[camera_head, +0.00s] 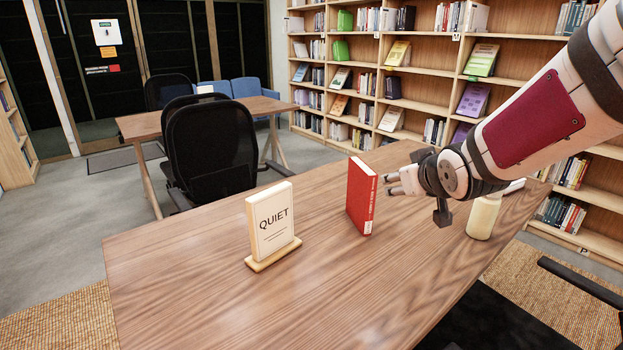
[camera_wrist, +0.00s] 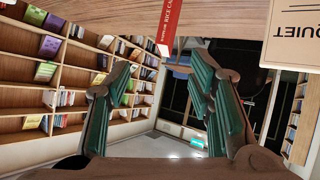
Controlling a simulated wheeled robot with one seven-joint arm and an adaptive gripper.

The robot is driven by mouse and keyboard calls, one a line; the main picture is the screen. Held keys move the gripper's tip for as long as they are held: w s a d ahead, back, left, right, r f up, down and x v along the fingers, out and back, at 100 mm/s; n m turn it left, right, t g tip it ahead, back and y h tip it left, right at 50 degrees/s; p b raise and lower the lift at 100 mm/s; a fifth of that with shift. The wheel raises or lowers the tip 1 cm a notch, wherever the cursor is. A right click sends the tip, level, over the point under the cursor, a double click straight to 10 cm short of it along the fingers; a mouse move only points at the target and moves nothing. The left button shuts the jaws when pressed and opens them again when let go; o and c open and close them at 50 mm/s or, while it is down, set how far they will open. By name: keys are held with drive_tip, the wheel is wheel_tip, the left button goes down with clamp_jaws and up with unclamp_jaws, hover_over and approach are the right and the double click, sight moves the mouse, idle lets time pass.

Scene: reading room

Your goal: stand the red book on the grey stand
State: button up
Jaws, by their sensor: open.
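The red book (camera_head: 361,196) stands upright on the wooden table, its spine with white lettering turned toward the right front. In the wrist view the red book (camera_wrist: 169,24) shows at the top, beyond the fingertips and not between them. My gripper (camera_head: 390,184) is just right of the book at about its mid-height, with a small gap that I cannot judge exactly. In the wrist view my gripper (camera_wrist: 160,68) has its two green-padded fingers spread wide and empty. I cannot make out a grey stand in either view; my arm hides part of the table's right side.
A QUIET sign (camera_head: 271,222) on a wooden base stands left of the book. A pale bottle-like object (camera_head: 483,216) stands at the table's right, below my arm. The wooden table (camera_head: 300,310) is clear in front. Bookshelves (camera_head: 400,75) and a black chair (camera_head: 212,147) stand beyond.

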sight(362, 172)
drive_tip(key=w+f+t+y+b, duration=0.4)
drive_tip(key=w+f+t+b, duration=0.3)
drive_tip(key=w+f, duration=0.55)
drive_tip(key=shift+g, duration=0.6)
drive_tip(key=b+x, duration=0.1)
drive_tip(key=x, duration=0.4)
drive_tip(key=r+b+x, duration=0.1)
drive_tip(key=x, duration=0.4)
drive_tip(key=b+x, duration=0.1)
drive_tip(key=x, duration=0.4)
drive_tip(key=shift+d+r, duration=0.15)
drive_tip(key=shift+d, duration=0.15)
clamp_jaws()
drive_tip(key=shift+r, duration=0.15)
